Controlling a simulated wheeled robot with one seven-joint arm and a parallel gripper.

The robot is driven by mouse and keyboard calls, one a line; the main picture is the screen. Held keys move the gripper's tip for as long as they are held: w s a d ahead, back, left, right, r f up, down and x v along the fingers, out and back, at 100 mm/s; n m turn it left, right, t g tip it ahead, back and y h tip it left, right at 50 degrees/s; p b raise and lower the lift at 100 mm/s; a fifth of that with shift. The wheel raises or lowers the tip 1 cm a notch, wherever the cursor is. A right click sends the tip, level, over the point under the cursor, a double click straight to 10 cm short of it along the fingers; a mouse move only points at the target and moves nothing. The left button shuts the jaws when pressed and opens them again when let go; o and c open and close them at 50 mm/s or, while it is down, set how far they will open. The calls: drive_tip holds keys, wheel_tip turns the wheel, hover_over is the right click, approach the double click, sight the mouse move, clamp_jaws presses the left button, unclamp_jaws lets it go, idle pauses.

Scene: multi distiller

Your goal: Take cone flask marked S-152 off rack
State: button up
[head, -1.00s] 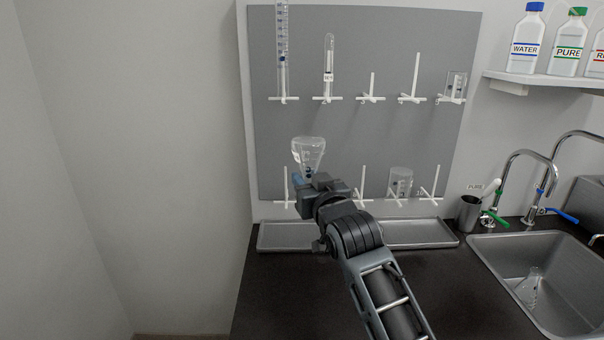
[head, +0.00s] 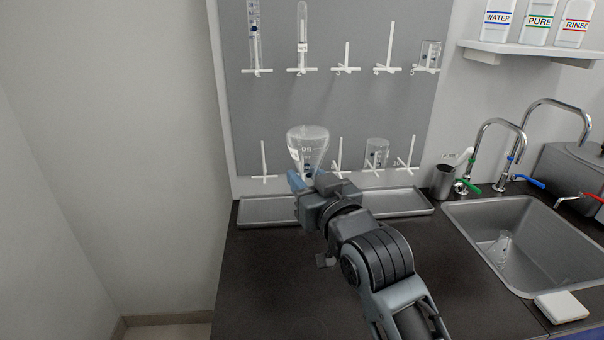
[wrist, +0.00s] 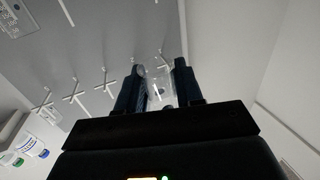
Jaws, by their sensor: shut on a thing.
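The cone flask (head: 307,142) is clear glass and upside down, with its wide base up. My gripper (head: 305,180) is shut on its narrow neck end. The flask is in front of the grey peg rack (head: 345,105), and its marking is too small to read. In the wrist view the flask (wrist: 159,92) shows between the two dark fingers of my gripper (wrist: 158,88). The flask looks clear of the pegs, with a bare peg (head: 263,160) to its left and another (head: 338,158) to its right.
The rack also holds a cylinder (head: 254,40), a tube (head: 302,30) and beakers (head: 376,153). A metal drip tray (head: 400,202) lies below. A sink (head: 480,225) with another flask (head: 500,248) inside is at right. The dark counter (head: 270,270) is clear at front left.

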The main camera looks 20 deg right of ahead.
drive_tip(key=m+b, duration=0.4)
drive_tip(key=m, duration=1.3)
drive_tip(key=m+b, duration=0.5)
drive_tip(key=m, duration=1.3)
drive_tip(key=shift+w+f+b, duration=0.1)
drive_tip(key=shift+w+b, duration=0.1)
drive_tip(key=shift+b, duration=0.1)
drive_tip(key=b, duration=0.3)
drive_tip(key=shift+s+m, duration=0.15)
drive_tip(key=shift+m, duration=0.25)
